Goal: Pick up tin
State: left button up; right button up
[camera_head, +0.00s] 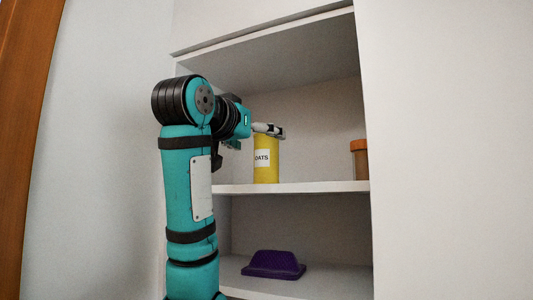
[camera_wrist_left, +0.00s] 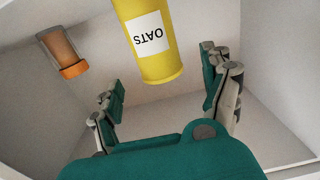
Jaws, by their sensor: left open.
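The yellow tin (camera_head: 266,164), with a white label reading OATS, stands upright on the middle shelf. In the left wrist view the tin (camera_wrist_left: 152,40) appears upside down, with its label facing the camera. My left gripper (camera_head: 270,130) is at the height of the tin's top and overlaps its upper edge in the head view. In the left wrist view the gripper (camera_wrist_left: 165,88) has its fingers spread wide, with nothing between the pads. The tin appears beyond the gap; contact cannot be made out. My right gripper is not in view.
A brown jar with an orange lid (camera_head: 359,160) stands at the shelf's right end; the jar (camera_wrist_left: 60,48) also shows in the left wrist view. A purple object (camera_head: 273,264) lies on the lower shelf. The middle shelf (camera_head: 310,187) is clear between tin and jar.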

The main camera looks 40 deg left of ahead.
pick_arm(q)
jog(key=shift+w+a+r+p, duration=0.1)
jog(key=shift+w+r+p, duration=0.05)
jog(key=shift+w+p, duration=0.2)
jog(key=p+x, duration=0.2)
jog(key=x, duration=0.2)
jog(key=shift+w+a+f+p, duration=0.2)
jog(key=shift+p, duration=0.1)
jog(key=shift+w+f, duration=0.1)
jog(key=shift+s+d, duration=0.15)
jog(key=shift+s, duration=0.05)
jog(key=c, duration=0.5)
jog(key=shift+w, duration=0.1)
jog(key=c, duration=1)
